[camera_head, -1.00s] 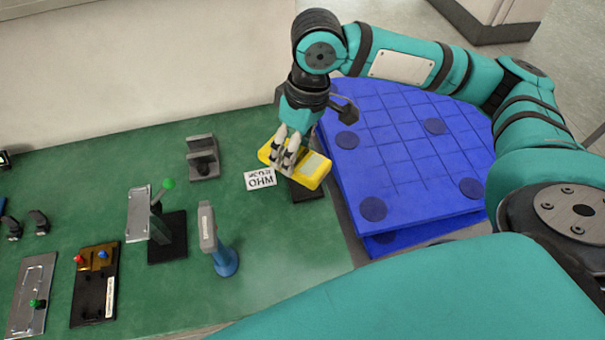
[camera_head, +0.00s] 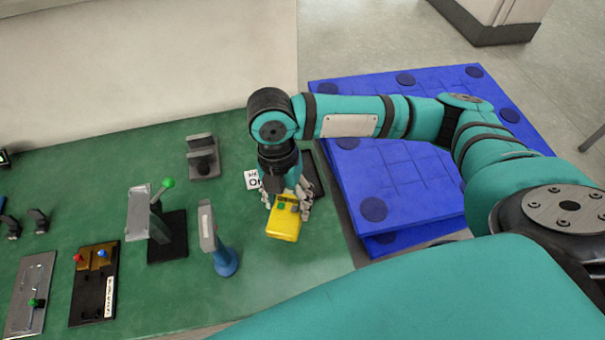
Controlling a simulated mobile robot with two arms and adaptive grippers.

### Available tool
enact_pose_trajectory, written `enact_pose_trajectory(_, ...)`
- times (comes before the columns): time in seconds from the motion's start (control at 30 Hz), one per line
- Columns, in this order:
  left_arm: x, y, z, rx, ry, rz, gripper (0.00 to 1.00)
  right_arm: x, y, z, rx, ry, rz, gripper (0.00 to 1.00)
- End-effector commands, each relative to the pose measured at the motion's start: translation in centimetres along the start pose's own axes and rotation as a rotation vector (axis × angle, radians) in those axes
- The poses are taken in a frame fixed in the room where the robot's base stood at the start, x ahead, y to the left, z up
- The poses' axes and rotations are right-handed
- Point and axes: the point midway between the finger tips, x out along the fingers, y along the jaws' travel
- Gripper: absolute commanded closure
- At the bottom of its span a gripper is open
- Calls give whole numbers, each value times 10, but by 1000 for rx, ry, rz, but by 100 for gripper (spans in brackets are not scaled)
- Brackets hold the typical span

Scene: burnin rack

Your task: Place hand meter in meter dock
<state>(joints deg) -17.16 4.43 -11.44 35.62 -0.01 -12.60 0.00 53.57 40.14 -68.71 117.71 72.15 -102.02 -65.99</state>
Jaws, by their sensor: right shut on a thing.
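The yellow hand meter (camera_head: 284,224) is at my right gripper (camera_head: 286,203), with the fingers on both sides of its far end. The gripper is shut on it. The meter's near end points toward the front of the green bench, and I cannot tell whether it touches the bench. A black flat plate (camera_head: 314,172), perhaps the meter dock, lies just behind and right of the gripper, partly hidden by it. My left gripper is not in view.
A grey cradle (camera_head: 203,160) stands at the back of the green bench (camera_head: 235,295). A blue-handled tool (camera_head: 222,258) and a green-knobbed fixture (camera_head: 165,232) stand left of the meter. Blue stacked platforms (camera_head: 405,180) are on the right. The front bench area is clear.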

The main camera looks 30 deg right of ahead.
Motion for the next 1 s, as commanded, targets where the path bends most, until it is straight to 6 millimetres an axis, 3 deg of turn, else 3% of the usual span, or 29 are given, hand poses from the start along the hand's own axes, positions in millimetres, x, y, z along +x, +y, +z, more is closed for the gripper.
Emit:
enact_pose_trajectory(0.2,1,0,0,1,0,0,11,17,1,-11,-328,-33,-30,96)
enact_pose_trajectory(0.43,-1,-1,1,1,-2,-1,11,22,1,-7,-451,-46,-42,96)
enact_pose_trajectory(1.0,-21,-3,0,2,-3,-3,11,18,8,130,-452,-46,-41,96)
